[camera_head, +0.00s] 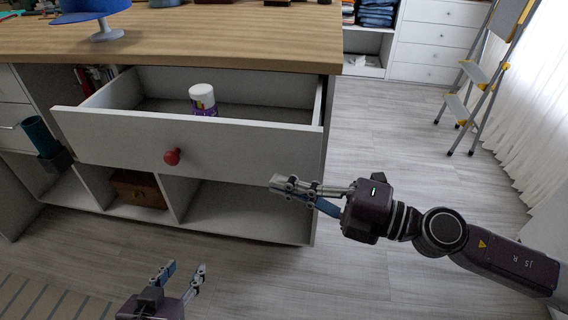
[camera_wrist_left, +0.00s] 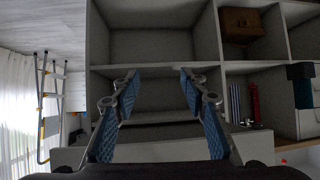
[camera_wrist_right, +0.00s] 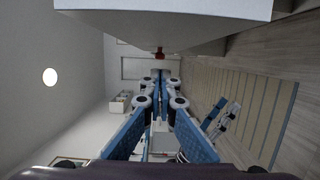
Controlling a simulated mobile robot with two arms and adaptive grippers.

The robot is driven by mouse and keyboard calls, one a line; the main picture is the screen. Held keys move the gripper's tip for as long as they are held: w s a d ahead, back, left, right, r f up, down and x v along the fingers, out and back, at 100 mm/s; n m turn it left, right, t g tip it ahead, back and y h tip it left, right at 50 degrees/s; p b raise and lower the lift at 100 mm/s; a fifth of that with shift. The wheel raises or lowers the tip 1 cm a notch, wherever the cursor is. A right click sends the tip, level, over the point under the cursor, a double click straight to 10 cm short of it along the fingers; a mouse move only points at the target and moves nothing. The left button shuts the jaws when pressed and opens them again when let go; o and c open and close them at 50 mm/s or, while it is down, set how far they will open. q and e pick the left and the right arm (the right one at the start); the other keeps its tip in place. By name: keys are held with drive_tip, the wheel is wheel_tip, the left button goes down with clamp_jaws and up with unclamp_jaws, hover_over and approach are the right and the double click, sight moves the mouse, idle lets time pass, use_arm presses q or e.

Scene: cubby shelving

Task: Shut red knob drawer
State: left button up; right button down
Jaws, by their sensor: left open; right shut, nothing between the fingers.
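The drawer (camera_head: 120,140) with the red knob (camera_head: 172,157) stands pulled out from the wooden-topped cabinet, and its inside shows. A white-lidded jar with a purple label (camera_head: 203,99) stands in it. In the right wrist view, the drawer's pale front panel (camera_wrist_right: 170,12) crosses the top, with the red knob (camera_wrist_right: 159,52) beyond the fingertips. My right gripper (camera_head: 276,184) is shut and empty, in front of the drawer's right part, apart from the knob. My left gripper (camera_head: 187,267) is open and empty, low in front of the cabinet. It faces the cubbies in the left wrist view (camera_wrist_left: 155,84).
Open cubbies lie below the drawer, one holding a brown box (camera_head: 138,188). A dark teal cylinder (camera_head: 40,136) stands at the left. A blue cap on a stand (camera_head: 92,14) is on the wooden top (camera_head: 230,40). A stepladder (camera_head: 475,80) stands far right.

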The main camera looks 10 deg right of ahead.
sight(284, 169)
drive_tip(key=w+b, duration=0.1)
drive_tip(key=w, duration=0.2)
drive_tip(key=shift+w+d, duration=0.15)
drive_tip(key=shift+w, duration=0.25)
use_arm(q)
drive_tip(key=shift+w+d+r+t+h, duration=0.15)
drive_tip(key=shift+w+r+t, duration=0.2)
drive_tip(key=shift+r, duration=0.2)
drive_tip(key=shift+w+d+r+t+h, duration=0.1)
drive_tip(key=shift+w+d+r+t, duration=0.2)
drive_tip(key=shift+r, duration=0.2)
drive_tip(key=shift+w+d+r+t+h, duration=0.1)
drive_tip(key=shift+w+r+t, duration=0.15)
drive_tip(key=shift+w+r, duration=0.25)
use_arm(e)
drive_tip(key=shift+w+d, duration=0.1)
drive_tip(key=shift+w, duration=0.1)
use_arm(q)
drive_tip(key=shift+s, duration=0.1)
use_arm(e)
drive_tip(key=shift+w, duration=0.1)
